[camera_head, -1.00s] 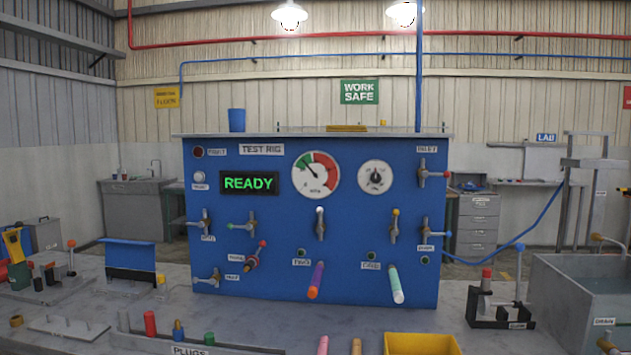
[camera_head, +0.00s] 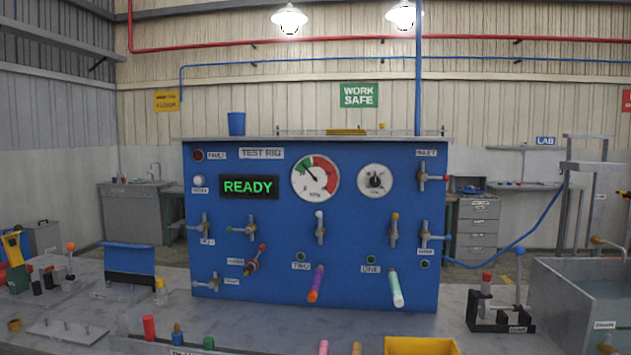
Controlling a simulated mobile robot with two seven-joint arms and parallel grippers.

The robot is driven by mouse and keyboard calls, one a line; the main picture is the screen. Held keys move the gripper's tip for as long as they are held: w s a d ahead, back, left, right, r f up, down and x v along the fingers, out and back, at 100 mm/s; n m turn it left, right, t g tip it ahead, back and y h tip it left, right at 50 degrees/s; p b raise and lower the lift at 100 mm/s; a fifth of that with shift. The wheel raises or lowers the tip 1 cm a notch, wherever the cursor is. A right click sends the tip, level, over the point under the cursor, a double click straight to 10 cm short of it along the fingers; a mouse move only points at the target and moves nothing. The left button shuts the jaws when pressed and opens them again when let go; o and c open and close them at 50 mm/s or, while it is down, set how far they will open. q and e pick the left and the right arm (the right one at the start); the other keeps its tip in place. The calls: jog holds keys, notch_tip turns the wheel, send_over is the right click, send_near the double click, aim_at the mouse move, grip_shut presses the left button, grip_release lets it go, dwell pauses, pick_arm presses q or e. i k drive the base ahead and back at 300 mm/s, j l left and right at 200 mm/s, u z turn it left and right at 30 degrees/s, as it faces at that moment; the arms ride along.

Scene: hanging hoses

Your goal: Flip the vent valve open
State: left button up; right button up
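The blue test rig panel (camera_head: 285,215) stands on the bench in the middle of the head view. Several small lever valves are on its face. One with a white tip (camera_head: 320,228) points up, one with a yellow tip (camera_head: 394,231) points up, and one with a green tip (camera_head: 243,228) points left. A red-tipped valve (camera_head: 255,258) is tilted, and a white-tipped valve (camera_head: 208,283) sits low at the left. The small labels are too blurred to tell which is the vent valve. Neither gripper is in view.
A purple-orange hose end (camera_head: 316,284) and a white-teal one (camera_head: 395,288) stick out from the panel's lower part. A yellow bin (camera_head: 422,346) is at the front. A grey tank (camera_head: 585,295) stands at right, and a black fixture (camera_head: 500,315) beside it.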

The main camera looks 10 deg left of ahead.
aim_at(200, 227)
jog(key=k+j+u, duration=0.1)
jog(key=j+u, duration=0.15)
jog(key=j, duration=0.6)
jog(key=j+u, duration=0.25)
jog(key=j, duration=0.6)
jog(key=i+j, duration=0.2)
jog(key=i, duration=0.2)
jog(key=i+j, duration=0.2)
jog(key=i, duration=0.2)
jog(key=i+j, duration=0.2)
jog(key=i, duration=0.2)
jog(key=i+j, duration=0.2)
jog(key=i, duration=0.15)
